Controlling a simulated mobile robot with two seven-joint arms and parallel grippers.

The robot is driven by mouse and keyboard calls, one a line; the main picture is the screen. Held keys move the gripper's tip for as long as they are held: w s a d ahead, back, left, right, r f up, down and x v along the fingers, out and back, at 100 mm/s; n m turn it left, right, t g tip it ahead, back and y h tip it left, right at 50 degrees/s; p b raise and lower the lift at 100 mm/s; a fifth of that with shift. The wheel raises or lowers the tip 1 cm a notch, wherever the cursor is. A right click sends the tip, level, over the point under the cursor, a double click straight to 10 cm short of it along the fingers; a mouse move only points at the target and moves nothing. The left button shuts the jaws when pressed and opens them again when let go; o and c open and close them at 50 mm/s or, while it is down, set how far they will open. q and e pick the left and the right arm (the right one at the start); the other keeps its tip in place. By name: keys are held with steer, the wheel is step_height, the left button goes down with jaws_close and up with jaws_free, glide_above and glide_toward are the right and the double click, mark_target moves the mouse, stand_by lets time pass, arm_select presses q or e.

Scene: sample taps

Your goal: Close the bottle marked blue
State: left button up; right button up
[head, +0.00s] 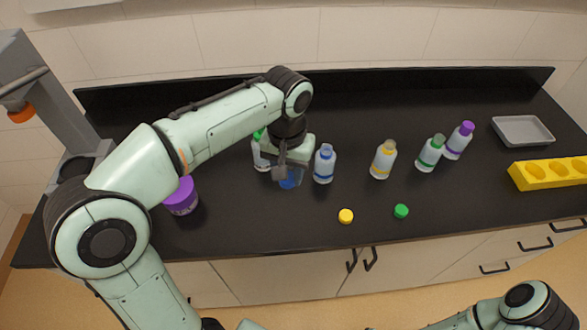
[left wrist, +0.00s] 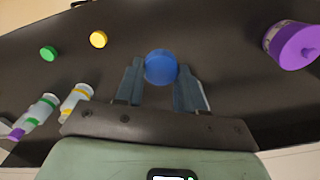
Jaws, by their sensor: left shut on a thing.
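The bottle marked blue (head: 324,166) is white with a blue band and stands upright on the black bench, its neck uncapped. My left gripper (head: 288,176) points down just left of this bottle. It is shut on a blue cap (head: 290,181). In the left wrist view the round blue cap (left wrist: 161,67) sits between the two fingertips (left wrist: 160,75). I cannot tell whether the cap is lifted clear of the bench. My right gripper is not in view; only part of my right arm shows at the lower right.
A green-capped bottle (head: 261,152) stands close behind my left gripper. Yellow-banded (head: 383,161), green-banded (head: 429,155) and purple-capped (head: 459,140) bottles stand to the right. Loose yellow (head: 346,216) and green (head: 401,211) caps lie in front. A purple-lidded tub (head: 182,197), grey tray (head: 522,130) and yellow rack (head: 549,173) flank them.

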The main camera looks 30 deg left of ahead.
mark_target(325, 163)
arm_select(q)
steer(key=shift+m, duration=0.9)
steer(key=w+f, duration=0.3)
steer(key=f, duration=0.2)
steer(key=w+d+f, duration=0.1)
steer(key=w+f, duration=0.2)
steer(key=f, duration=0.2)
steer(key=w+d+f, duration=0.1)
steer(key=w+f, duration=0.2)
steer(key=f, duration=0.3)
steer(key=shift+d+f, duration=0.1)
steer(key=shift+d, duration=0.05)
steer(key=shift+s, duration=0.15)
